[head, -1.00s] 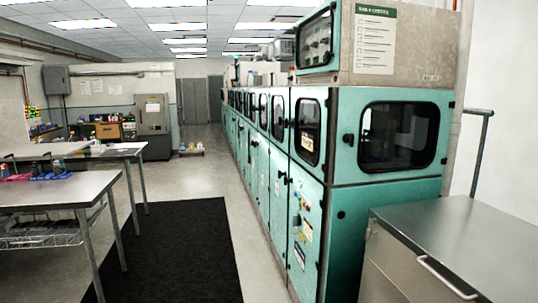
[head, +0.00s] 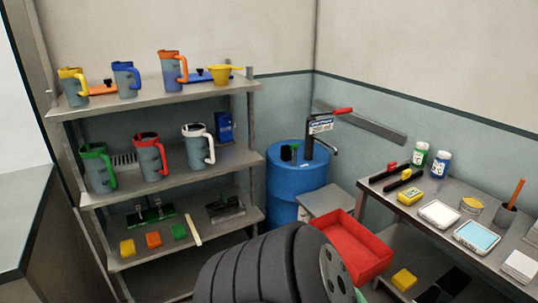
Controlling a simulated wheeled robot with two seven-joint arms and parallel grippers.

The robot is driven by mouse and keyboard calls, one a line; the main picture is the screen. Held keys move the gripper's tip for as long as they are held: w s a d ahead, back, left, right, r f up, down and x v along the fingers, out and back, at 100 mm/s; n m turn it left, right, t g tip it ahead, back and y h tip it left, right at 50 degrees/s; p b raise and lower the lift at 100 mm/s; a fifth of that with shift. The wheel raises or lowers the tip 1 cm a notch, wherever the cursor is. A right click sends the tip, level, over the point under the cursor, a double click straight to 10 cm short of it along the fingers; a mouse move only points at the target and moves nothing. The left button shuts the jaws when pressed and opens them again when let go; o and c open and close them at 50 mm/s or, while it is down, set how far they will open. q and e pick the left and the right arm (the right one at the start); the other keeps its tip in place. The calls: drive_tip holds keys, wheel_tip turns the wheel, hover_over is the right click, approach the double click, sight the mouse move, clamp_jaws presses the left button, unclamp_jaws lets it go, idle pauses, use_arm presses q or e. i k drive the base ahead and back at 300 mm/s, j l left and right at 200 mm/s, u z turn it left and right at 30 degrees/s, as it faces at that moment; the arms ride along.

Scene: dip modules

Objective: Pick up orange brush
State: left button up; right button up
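An orange stick (head: 516,192) stands upright in a small dark grey cup (head: 503,216) at the right end of the metal table. It looks like a brush handle; its lower end is hidden in the cup. Neither of my grippers is visible. A dark ribbed part, probably of my own arm, covers the bottom middle.
A metal shelf unit (head: 92,196) holds several coloured jugs. A blue drum (head: 296,178) stands in the corner. A red tray (head: 352,250) sits in front of the metal table (head: 385,183), which bears bottles, a yellow sponge (head: 410,196) and shallow containers. A counter edge is at far left.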

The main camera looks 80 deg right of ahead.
sight(522, 180)
drive_tip(key=z, duration=4)
